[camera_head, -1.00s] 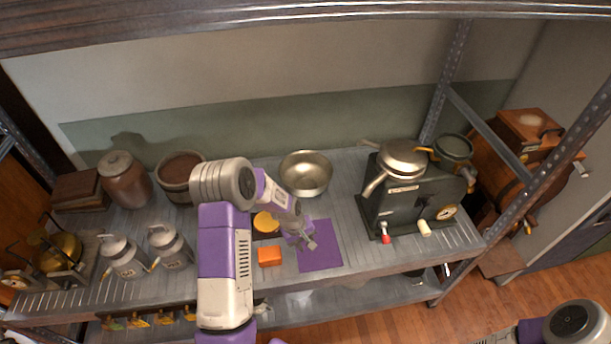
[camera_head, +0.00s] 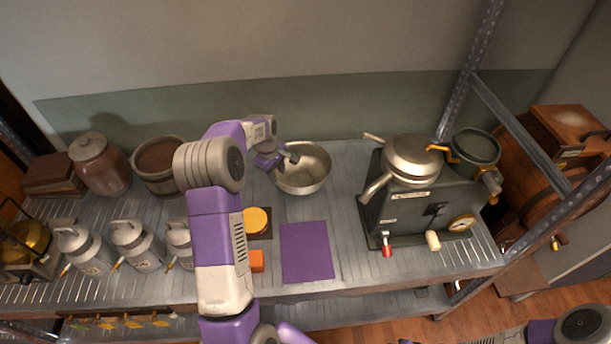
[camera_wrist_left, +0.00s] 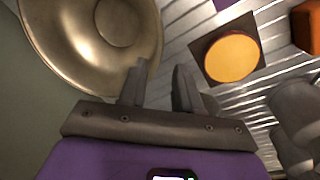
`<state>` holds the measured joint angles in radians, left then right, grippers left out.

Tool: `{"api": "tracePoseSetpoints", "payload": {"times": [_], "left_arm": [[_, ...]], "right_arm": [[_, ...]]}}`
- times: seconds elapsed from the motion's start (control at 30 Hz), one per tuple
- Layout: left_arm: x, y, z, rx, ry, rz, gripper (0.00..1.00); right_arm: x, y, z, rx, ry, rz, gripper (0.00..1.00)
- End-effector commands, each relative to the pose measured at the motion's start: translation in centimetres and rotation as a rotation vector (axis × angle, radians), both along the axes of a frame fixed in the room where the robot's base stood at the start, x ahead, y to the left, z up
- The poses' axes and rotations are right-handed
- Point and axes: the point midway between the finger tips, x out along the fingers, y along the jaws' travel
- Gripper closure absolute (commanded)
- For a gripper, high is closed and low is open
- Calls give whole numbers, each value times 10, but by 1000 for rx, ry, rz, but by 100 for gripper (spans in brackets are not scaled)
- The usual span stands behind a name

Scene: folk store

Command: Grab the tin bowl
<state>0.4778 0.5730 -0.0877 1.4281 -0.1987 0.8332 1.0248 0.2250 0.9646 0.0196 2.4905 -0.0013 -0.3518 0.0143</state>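The tin bowl (camera_head: 308,176) is a round, shiny metal bowl standing upright at the back middle of the shelf. It also fills the upper left of the left wrist view (camera_wrist_left: 80,48). My left gripper (camera_head: 289,158) is at the bowl's left rim in the head view. In the left wrist view its two fingers (camera_wrist_left: 162,84) are apart, one over the bowl and the other just outside the rim. I cannot tell whether either finger touches the bowl. My right gripper is not in view; only part of the right arm shows at the lower right.
A purple mat (camera_head: 306,252), a yellow round piece (camera_head: 256,220) and an orange block (camera_head: 257,261) lie in front of the bowl. A dark scale-like machine (camera_head: 408,212) stands to the right. A wooden bucket (camera_head: 158,165) and several metal cans (camera_head: 137,245) stand left.

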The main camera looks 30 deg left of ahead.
Motion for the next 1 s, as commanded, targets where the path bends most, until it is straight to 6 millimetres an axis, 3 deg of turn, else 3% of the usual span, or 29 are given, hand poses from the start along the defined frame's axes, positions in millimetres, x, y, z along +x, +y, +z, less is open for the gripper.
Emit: {"api": "tracePoseSetpoints", "payload": {"times": [0.43,0.7,0.97,1.0], "left_arm": [[7,-2,-40,0,-1,-2,67],[16,-4,-78,-1,-1,-1,67],[16,-3,-80,1,-2,-1,67],[16,-3,-80,0,-2,-1,73]], "right_arm": [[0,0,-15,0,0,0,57],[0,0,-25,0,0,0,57],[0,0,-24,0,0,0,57],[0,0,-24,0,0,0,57]]}}
